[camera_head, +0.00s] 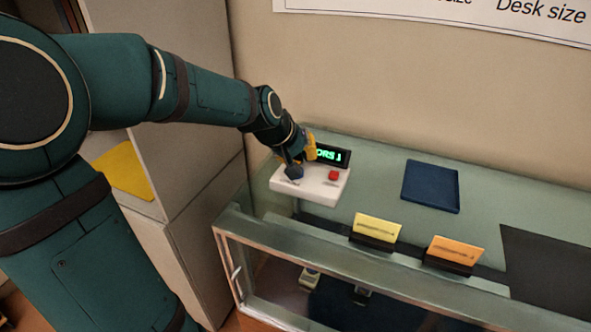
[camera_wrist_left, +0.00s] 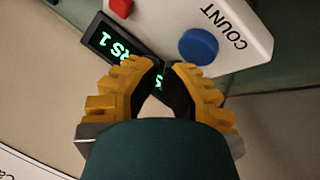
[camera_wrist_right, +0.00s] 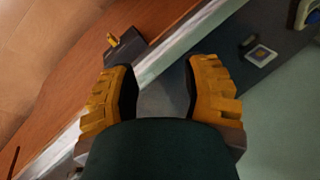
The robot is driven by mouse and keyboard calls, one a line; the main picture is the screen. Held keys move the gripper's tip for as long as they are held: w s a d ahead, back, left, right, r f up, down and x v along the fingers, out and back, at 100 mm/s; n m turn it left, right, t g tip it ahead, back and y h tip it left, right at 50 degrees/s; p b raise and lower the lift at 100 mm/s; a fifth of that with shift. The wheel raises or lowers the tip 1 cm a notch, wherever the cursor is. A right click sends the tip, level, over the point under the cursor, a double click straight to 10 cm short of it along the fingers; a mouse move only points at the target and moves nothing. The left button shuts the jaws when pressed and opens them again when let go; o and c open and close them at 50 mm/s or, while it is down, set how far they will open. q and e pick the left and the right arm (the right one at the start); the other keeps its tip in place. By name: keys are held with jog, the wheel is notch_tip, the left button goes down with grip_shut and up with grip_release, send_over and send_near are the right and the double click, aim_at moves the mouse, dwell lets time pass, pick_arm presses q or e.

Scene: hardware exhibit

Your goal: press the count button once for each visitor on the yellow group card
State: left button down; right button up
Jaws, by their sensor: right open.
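A white counter box (camera_head: 310,185) stands on the glass case top, with a red button (camera_head: 334,175) and a dark display (camera_head: 333,155) whose green text ends in "1". In the left wrist view, its blue button (camera_wrist_left: 198,46) lies beside the word COUNT. My left gripper (camera_wrist_left: 163,75) is shut and empty, over the box near the blue button; contact is not visible. The yellow group card (camera_head: 378,227) stands in a dark holder at the case's front; its print is too small to read. My right gripper (camera_wrist_right: 160,75) is open and empty, outside the head view.
An orange card (camera_head: 455,249) stands right of the yellow one. A blue tray (camera_head: 431,186) lies behind them, and a dark mat (camera_head: 548,268) lies at the right. A wall is behind the case. Grey cabinets (camera_head: 190,150) stand left, with a yellow sheet (camera_head: 124,170) nearby.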

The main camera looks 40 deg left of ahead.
pick_arm(q)
jog(key=shift+f, duration=0.15)
jog(key=shift+f+b, duration=0.3)
jog(key=shift+b, duration=0.1)
jog(key=shift+f+b, duration=0.35)
jog(key=shift+f, duration=0.1)
dwell(0.6)
dwell(0.3)
jog(key=shift+r+p, duration=0.75)
jog(key=shift+r, duration=0.15)
notch_tip(320, 180, up, 5)
jog(key=p, duration=0.4)
